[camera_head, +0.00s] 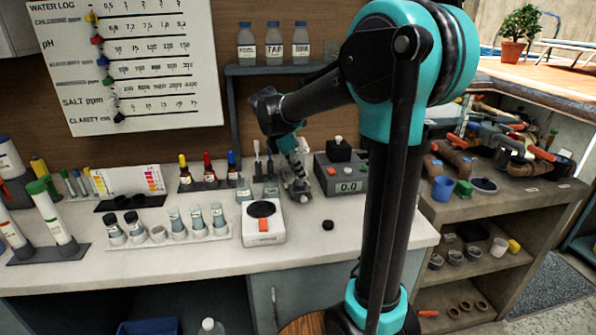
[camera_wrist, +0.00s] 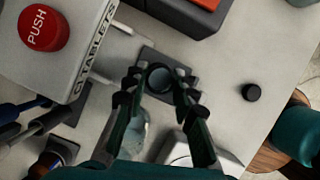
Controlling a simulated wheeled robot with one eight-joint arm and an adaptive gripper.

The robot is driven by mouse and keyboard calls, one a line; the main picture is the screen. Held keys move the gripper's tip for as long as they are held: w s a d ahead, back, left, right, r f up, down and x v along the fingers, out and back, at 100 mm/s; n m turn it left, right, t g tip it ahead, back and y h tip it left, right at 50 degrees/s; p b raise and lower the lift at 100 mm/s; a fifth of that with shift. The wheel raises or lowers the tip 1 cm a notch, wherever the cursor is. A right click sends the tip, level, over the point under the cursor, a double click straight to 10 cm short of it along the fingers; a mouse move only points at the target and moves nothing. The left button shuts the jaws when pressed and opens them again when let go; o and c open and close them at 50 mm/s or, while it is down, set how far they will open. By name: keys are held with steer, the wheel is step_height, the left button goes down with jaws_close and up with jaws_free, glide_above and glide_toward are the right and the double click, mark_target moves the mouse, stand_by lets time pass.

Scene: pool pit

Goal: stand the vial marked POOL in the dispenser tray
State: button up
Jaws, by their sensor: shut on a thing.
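My gripper (camera_wrist: 160,82) is shut on the vial, which shows in the wrist view as a dark round shape (camera_wrist: 160,77) seen from above between the fingertips. Its label is not readable. Directly below it is a small dark square tray (camera_wrist: 150,56), in front of a white box marked CL TABLETS (camera_wrist: 95,62) with a red PUSH button (camera_wrist: 46,27). I cannot tell whether the vial rests on the tray or hangs just above it. In the head view my gripper (camera_head: 299,187) is low over the counter, left of the grey meter, and the vial is hard to make out.
A grey meter (camera_head: 349,187) stands right of my gripper. A white box with a black disc (camera_head: 263,232) is front left, and a small black cap (camera_head: 327,225) lies front right. A white rack (camera_head: 180,238) holds several vials. Bottles (camera_head: 273,45) marked POOL and TAP stand on the shelf.

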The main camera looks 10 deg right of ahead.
steer(key=o, duration=1.1)
steer(key=shift+c, duration=0.2)
steer(key=shift+r, duration=0.1)
steer(key=shift+r, duration=3.35)
